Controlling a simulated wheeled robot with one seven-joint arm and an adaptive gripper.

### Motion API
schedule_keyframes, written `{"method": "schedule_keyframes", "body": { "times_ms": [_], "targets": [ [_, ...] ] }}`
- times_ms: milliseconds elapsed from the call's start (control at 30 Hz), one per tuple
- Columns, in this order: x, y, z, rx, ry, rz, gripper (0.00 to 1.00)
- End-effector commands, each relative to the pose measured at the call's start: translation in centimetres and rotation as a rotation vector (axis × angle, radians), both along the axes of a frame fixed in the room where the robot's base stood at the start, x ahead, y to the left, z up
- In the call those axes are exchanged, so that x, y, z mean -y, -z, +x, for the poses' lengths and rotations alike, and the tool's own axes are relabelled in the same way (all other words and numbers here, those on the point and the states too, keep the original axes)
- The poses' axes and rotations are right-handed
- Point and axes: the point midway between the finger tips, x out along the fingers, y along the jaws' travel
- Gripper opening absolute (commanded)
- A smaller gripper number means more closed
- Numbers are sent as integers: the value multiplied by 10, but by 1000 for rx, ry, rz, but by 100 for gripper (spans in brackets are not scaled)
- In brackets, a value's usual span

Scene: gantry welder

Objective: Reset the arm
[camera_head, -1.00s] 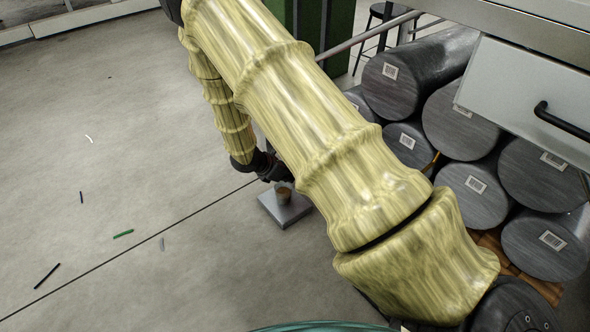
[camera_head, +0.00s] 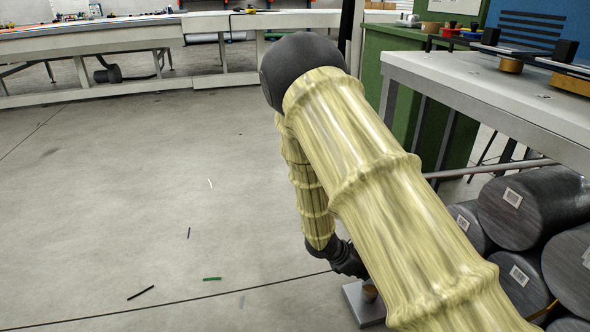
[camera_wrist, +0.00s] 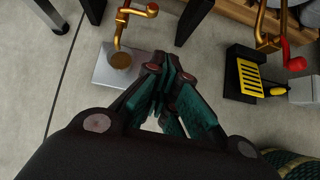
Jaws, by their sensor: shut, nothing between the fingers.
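My arm is in a yellow ribbed sleeve and crosses the head view from the lower right up to a dark elbow, then bends down. My gripper (camera_wrist: 168,75) fills the middle of the wrist view, with its dark and teal fingers closed together and nothing between them. In the head view my gripper's end is partly hidden behind my arm. Below it is a grey plate on the floor (camera_head: 358,306) with a small brown round piece (camera_head: 370,292). The plate also shows in the wrist view (camera_wrist: 107,76), beside the fingers.
Dark metal cylinders with labels (camera_head: 512,205) are stacked at right under a grey table (camera_head: 480,85). A green cabinet (camera_head: 425,130) stands behind. A long bench (camera_head: 130,35) runs along the back. Small scraps lie on the open floor at left. A black-and-yellow stand (camera_wrist: 247,72) shows in the wrist view.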

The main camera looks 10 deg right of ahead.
Motion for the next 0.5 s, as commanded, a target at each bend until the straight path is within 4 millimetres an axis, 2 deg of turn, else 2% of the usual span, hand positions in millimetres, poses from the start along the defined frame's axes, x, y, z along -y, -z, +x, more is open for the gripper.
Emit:
{"method": "schedule_keyframes", "body": {
  "times_ms": [67,167,367,500],
  "targets": [
    [-2,8,-9,-4,21,22,0],
    [-9,30,-34,-10,82,92,0],
    [-43,91,-119,-3,337,315,0],
    [-76,127,-185,39,588,471,0]
  ]
}}
